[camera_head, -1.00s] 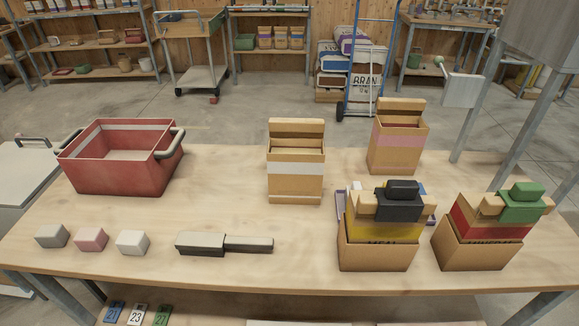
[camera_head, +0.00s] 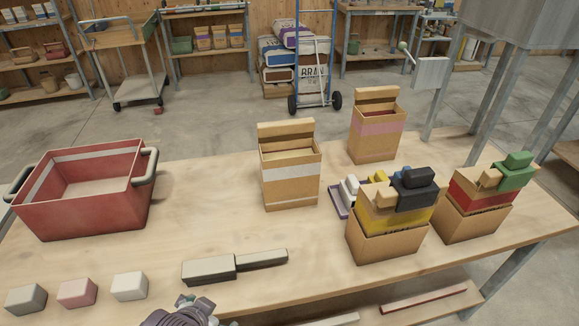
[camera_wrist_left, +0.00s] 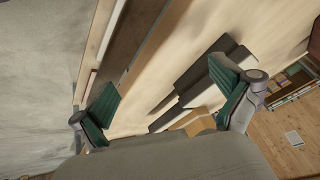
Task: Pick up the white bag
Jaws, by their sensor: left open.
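The white bag (camera_head: 129,286) is a small, pale, block-shaped piece near the front edge of the table. It is the rightmost in a row with a pink one (camera_head: 76,292) and a grey one (camera_head: 25,299). My left gripper (camera_wrist_left: 168,102) is open and empty in the left wrist view, its two green-padded fingers spread wide above the table's edge. Part of my left arm (camera_head: 185,314) shows at the bottom of the head view, right of and nearer than the white bag. I cannot make out the white bag in the left wrist view. My right gripper is out of view.
A long grey two-part block (camera_head: 235,265) lies right of the white bag. A red crate (camera_head: 85,205) stands behind the row. Cardboard boxes (camera_head: 290,190) stand farther right and back. The wooden table (camera_head: 200,195) is clear between crate and boxes.

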